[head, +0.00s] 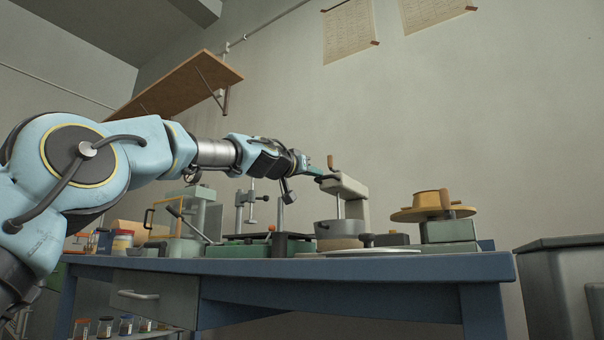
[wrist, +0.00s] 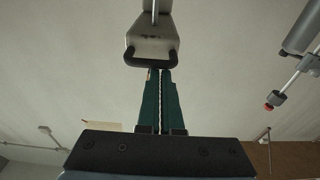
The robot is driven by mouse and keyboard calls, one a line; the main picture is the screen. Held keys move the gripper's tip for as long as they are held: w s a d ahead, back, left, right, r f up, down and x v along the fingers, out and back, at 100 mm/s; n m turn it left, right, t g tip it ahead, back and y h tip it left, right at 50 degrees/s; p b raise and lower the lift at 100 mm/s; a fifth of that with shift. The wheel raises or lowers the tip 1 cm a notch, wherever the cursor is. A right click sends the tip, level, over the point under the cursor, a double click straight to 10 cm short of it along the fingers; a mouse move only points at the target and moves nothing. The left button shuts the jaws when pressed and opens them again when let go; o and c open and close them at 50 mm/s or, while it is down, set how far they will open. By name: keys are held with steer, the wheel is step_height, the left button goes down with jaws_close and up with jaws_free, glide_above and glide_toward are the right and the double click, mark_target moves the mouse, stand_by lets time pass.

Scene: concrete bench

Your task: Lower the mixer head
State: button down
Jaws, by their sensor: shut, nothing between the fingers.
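The mixer (head: 354,197) is a pale grey machine standing at the back of the blue bench. Its head (head: 345,186) juts left from an upright column, with a thin shaft hanging down towards a grey bowl (head: 338,229). The head looks slightly tilted, its left end higher. In the wrist view, a pale head part (wrist: 150,46) with a black bar handle (wrist: 151,60) lies straight ahead of the fingertips. My gripper (head: 318,174) is shut and empty, its green fingers (wrist: 160,74) together at the head's left end. I cannot tell whether they touch the handle.
A wooden shelf (head: 180,85) hangs above my arm. Air above the mixer is clear.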

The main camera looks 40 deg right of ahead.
steer(key=s+a+f+b, duration=0.2)
steer(key=a+f+b, duration=0.2)
steer(key=a+b, duration=0.2)
steer(key=shift+a+b, duration=0.3)
steer(key=shift+a, duration=0.25)
steer(key=shift+s, duration=0.15)
